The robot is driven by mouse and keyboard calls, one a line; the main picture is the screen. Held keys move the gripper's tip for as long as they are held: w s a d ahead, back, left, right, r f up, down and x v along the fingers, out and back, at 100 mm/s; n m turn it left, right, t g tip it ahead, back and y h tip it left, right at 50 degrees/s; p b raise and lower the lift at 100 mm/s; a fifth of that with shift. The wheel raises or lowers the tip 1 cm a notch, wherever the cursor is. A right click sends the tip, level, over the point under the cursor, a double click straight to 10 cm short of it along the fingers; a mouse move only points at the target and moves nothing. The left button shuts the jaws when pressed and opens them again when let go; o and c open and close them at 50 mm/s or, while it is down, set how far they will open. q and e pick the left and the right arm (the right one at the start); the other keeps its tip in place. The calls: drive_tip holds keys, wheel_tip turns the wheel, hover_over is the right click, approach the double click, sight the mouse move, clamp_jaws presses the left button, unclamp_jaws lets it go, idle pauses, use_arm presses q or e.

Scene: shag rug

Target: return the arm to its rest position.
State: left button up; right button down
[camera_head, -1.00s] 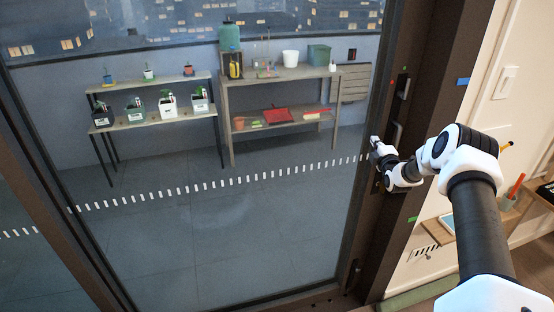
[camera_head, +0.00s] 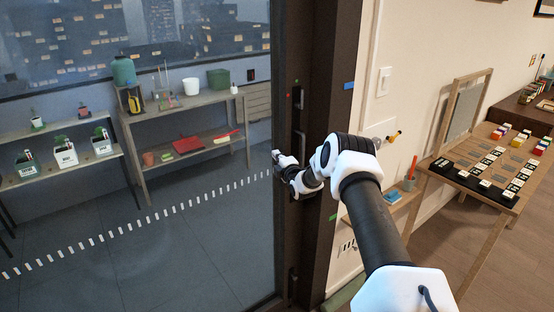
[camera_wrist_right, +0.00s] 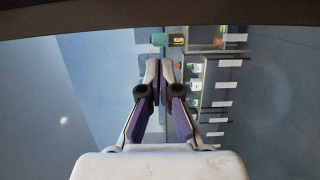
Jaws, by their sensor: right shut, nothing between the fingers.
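My right arm comes in from the lower right of the head view, and its gripper (camera_head: 279,160) is in front of the dark door frame, at the edge of the glass. In the right wrist view the gripper (camera_wrist_right: 159,66) has its fingertips together with nothing between them. The door handle (camera_head: 301,122) is on the dark frame just above and to the right of the gripper; whether they touch cannot be told. My left gripper is not in view.
The glass door (camera_head: 150,230) fills the left, with shelves (camera_head: 185,100) of pots and tools behind it. At right stand a wooden table (camera_head: 480,165) with labelled blocks and a small shelf (camera_head: 400,200) with a cup. Wooden floor between is clear.

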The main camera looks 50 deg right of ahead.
drive_tip(key=w+a+r+v, duration=0.1)
drive_tip(key=v, duration=0.9)
drive_tip(key=w+a+f+n+g+y+b, duration=0.1)
drive_tip(key=w+a+f+n+y, duration=0.15)
drive_tip(key=a+f, duration=0.4)
drive_tip(key=w+a+f+n+y+b, duration=0.1)
drive_tip(key=w+a+f+n+y, duration=0.2)
drive_tip(key=a, duration=0.7)
drive_tip(key=s+a+f+m+g+y+b, duration=0.15)
drive_tip(key=s+a+f, duration=0.25)
drive_tip(key=a+f, duration=0.4)
drive_tip(key=s+a+f+g+y, duration=0.2)
drive_tip(key=s+a+f+g, duration=0.15)
drive_tip(key=a+f, duration=0.45)
drive_tip(key=s+a+f+m+g+b, duration=0.1)
drive_tip(key=s+a+f+m+g, duration=0.2)
drive_tip(key=s+a, duration=0.5)
drive_tip(key=s+a+f+m+g, duration=0.2)
drive_tip(key=s+a+f+g, duration=0.15)
drive_tip(key=s, duration=0.75)
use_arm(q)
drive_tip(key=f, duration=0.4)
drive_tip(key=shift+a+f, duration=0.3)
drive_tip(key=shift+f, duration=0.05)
use_arm(e)
drive_tip(key=s+r+m+g, duration=0.1)
drive_tip(key=s+m+g, duration=0.2)
drive_tip(key=s+m, duration=0.9)
drive_tip(key=shift+s+r+h, duration=0.4)
drive_tip(key=shift+s, duration=0.05)
